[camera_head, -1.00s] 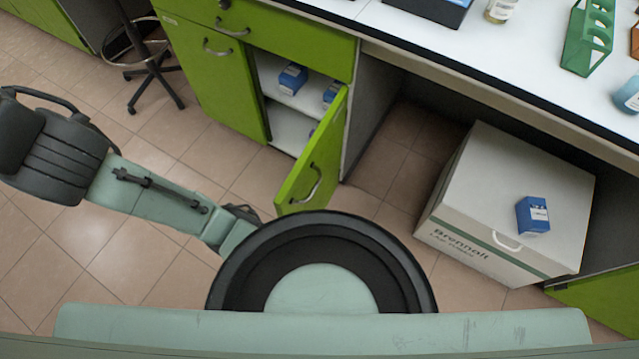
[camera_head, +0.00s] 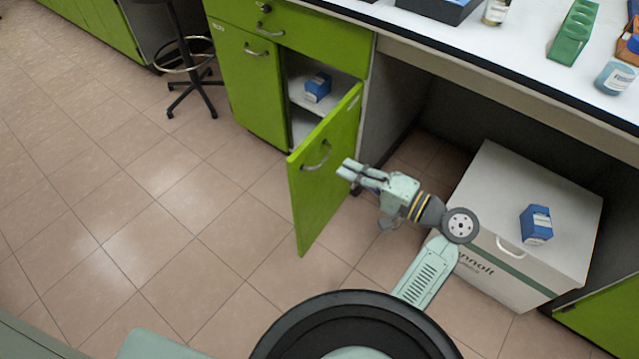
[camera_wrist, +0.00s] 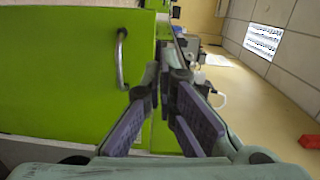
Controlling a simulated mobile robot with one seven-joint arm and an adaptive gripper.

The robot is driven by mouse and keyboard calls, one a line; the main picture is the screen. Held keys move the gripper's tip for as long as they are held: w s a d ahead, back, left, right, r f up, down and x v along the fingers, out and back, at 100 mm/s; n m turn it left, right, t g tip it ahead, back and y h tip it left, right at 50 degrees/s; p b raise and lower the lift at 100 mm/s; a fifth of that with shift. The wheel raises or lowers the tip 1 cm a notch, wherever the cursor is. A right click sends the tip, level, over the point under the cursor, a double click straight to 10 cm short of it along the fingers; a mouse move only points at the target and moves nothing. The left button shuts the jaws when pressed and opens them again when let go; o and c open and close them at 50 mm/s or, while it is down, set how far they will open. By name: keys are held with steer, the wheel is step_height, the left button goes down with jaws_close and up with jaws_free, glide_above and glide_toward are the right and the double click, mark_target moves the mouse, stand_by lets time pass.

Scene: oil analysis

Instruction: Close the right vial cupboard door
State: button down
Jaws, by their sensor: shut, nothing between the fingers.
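The right vial cupboard door (camera_head: 328,172) is green and stands swung wide open, hinged on its right side. Its metal handle (camera_head: 316,157) is on its outer face. My gripper (camera_head: 346,168) is shut and empty, to the right of the door on its outer side, with its fingertips towards that face. I cannot tell whether they touch it. In the wrist view a green panel with a metal handle (camera_wrist: 122,58) fills the left, beside my gripper (camera_wrist: 160,76). Inside the cupboard a blue box (camera_head: 317,87) sits on a shelf.
A white chest (camera_head: 485,200) with a blue box (camera_head: 536,224) on top stands under the bench, right of my arm. The left cupboard door (camera_head: 247,85) is shut. A stool (camera_head: 182,55) stands at the back left. The floor (camera_head: 160,200) left of the open door is clear.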

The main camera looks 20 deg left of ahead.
steer(key=s+d+f, duration=0.2)
steer(key=s+d, duration=0.1)
steer(key=p, duration=0.3)
glide_toward(296, 160)
steer(key=shift+m+g+y, duration=0.3)
steer(key=x, duration=0.5)
steer(key=shift+w+a+f, duration=0.1)
steer(key=shift+w+a, duration=0.1)
steer(key=shift+a, duration=0.1)
steer(key=shift+w+a+f, duration=0.1)
steer(key=shift+w+a, duration=0.1)
steer(key=shift+a, duration=0.4)
